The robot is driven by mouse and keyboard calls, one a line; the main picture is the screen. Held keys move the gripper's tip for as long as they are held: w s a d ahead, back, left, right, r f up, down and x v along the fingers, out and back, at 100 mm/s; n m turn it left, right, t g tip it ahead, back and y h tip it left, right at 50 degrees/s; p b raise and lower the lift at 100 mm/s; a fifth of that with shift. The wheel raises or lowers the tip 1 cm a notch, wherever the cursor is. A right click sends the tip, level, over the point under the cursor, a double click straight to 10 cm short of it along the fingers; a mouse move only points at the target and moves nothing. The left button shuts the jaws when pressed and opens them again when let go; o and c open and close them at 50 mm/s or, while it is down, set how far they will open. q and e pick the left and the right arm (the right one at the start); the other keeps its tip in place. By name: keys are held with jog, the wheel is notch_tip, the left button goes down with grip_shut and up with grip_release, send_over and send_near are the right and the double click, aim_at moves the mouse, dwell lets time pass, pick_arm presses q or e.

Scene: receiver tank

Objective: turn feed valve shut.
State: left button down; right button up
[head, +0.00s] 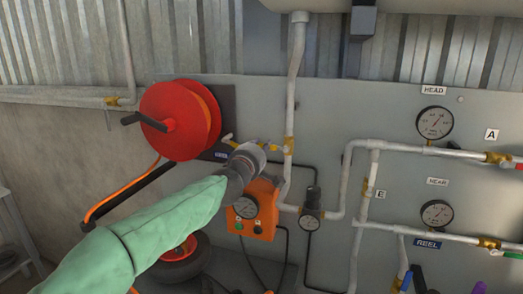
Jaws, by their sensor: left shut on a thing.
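A vertical grey pipe carries a brass valve (289,146), which I take to be the feed valve; no label for it is readable. A yellow lever (273,147) reaches left from this valve, roughly level, toward my gripper. My left gripper (262,151), on the green-sleeved arm, is at the lever's left end and shut on it. The gripper's dark body hides the exact contact and part of the lever. My right gripper is not in view.
A red hose reel (180,120) is just left of the gripper. An orange box with a gauge (250,208) sits right below it. A dark regulator (311,210) is lower right. Pipes, gauges and other valves fill the panel's right side (437,122).

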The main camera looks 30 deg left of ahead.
pick_arm(q)
jog(key=shift+f+n, duration=0.3)
dwell(0.4)
jog(key=c, duration=1)
grip_release()
jog(key=shift+v, duration=5.95)
